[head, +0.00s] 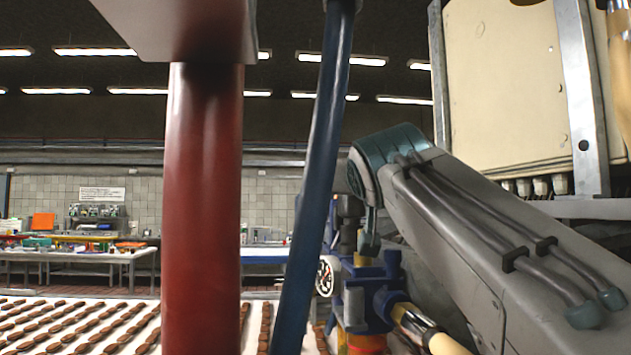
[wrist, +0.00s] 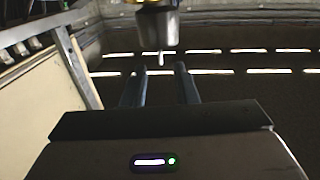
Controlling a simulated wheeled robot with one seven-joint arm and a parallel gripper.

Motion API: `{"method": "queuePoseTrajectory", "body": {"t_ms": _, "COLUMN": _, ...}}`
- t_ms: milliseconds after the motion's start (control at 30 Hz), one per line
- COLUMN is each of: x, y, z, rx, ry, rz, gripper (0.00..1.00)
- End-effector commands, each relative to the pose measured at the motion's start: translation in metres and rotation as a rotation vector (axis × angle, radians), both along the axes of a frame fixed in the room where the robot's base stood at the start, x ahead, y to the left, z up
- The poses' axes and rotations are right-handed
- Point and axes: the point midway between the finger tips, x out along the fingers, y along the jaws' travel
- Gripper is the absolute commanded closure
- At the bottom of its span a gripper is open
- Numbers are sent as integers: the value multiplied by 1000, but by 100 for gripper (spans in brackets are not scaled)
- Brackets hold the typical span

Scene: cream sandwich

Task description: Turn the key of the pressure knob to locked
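In the wrist view, my gripper (wrist: 158,74) has its two grey fingers apart, with open space between them. Just beyond the fingertips, at the top of the picture, is a grey metal cylinder (wrist: 157,30) with a thin pale pin (wrist: 161,59) sticking out towards the gap. I cannot tell for sure whether this is the pressure knob and its key, nor which way a key is turned. The pin lines up with the gap between the fingers, and I see no contact.
In the head view, a red column (head: 203,200) and a slanted blue pipe (head: 318,180) stand in front. A cream cabinet (head: 505,85) is at upper right. Rows of brown biscuits (head: 75,325) lie low left.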

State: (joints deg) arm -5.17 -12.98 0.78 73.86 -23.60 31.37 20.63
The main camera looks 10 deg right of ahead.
Motion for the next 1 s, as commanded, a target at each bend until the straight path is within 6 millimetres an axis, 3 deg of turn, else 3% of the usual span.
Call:
{"method": "queuePoseTrajectory", "body": {"t_ms": 100, "x": 22, "y": -1, "z": 1, "rx": 0, "ry": 1, "rz": 2, "gripper": 74}}
{"method": "queuePoseTrajectory", "body": {"t_ms": 233, "x": 37, "y": -3, "z": 1, "rx": 1, "ry": 1, "rz": 2, "gripper": 74}}
{"method": "queuePoseTrajectory", "body": {"t_ms": 667, "x": 46, "y": -4, "z": 0, "rx": 1, "ry": -1, "rz": 3, "gripper": 74}}
{"method": "queuePoseTrajectory", "body": {"t_ms": 767, "x": 46, "y": -4, "z": 0, "rx": 1, "ry": -1, "rz": 3, "gripper": 99}}
{"method": "queuePoseTrajectory", "body": {"t_ms": 1000, "x": 46, "y": -4, "z": 0, "rx": 0, "ry": -1, "rz": 1, "gripper": 100}}
